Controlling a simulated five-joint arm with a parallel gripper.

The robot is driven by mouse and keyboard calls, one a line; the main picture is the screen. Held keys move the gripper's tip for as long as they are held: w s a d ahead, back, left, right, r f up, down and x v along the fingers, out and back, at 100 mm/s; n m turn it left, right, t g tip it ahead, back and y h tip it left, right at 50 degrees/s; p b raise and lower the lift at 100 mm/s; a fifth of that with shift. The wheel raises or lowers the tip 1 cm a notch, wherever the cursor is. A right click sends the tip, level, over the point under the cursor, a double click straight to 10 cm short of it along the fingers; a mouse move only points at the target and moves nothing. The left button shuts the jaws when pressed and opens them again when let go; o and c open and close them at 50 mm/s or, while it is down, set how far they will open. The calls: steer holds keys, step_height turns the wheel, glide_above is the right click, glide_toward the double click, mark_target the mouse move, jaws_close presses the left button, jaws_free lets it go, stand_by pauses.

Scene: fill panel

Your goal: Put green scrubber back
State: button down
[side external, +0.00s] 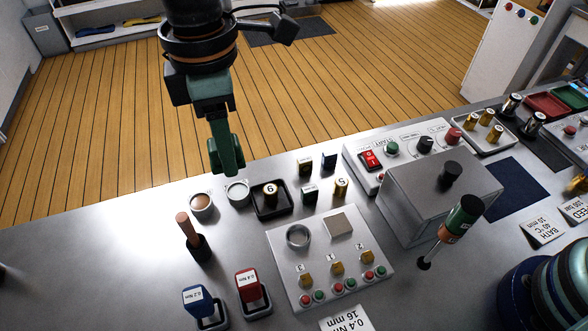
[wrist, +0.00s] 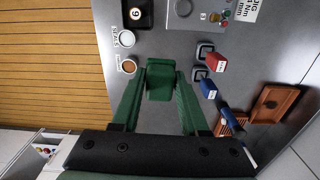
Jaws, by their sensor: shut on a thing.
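The green scrubber is a small green block (wrist: 160,82) between my fingertips in the wrist view, nearly the same green as the fingers. My gripper (wrist: 161,72) is shut on it. In the side view my gripper (side external: 227,160) points down above the back edge of the bench, just behind two round cups. There the block and fingers merge in colour, so I cannot tell their border. The held block appears above the bench top, with no contact visible.
A white cup (side external: 237,193), a brown-filled cup (side external: 201,205) and a black tray (side external: 270,209) stand close by. A wooden-handled tool (side external: 192,237) stands upright in front. Red (side external: 248,285) and blue (side external: 198,302) blocks sit in holders.

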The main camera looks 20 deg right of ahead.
mark_target(242, 241)
steer(key=shift+s+a+f, duration=0.15)
steer(key=shift+s+a, duration=0.25)
steer(key=shift+a, duration=0.15)
steer(key=shift+s+a+f+n, duration=0.15)
steer(key=shift+f+n, duration=0.15)
step_height(242, 241, down, 19)
steer(key=shift+f, duration=0.15)
steer(key=shift+c, duration=2.1)
jaws_free()
steer(key=shift+f, duration=0.1)
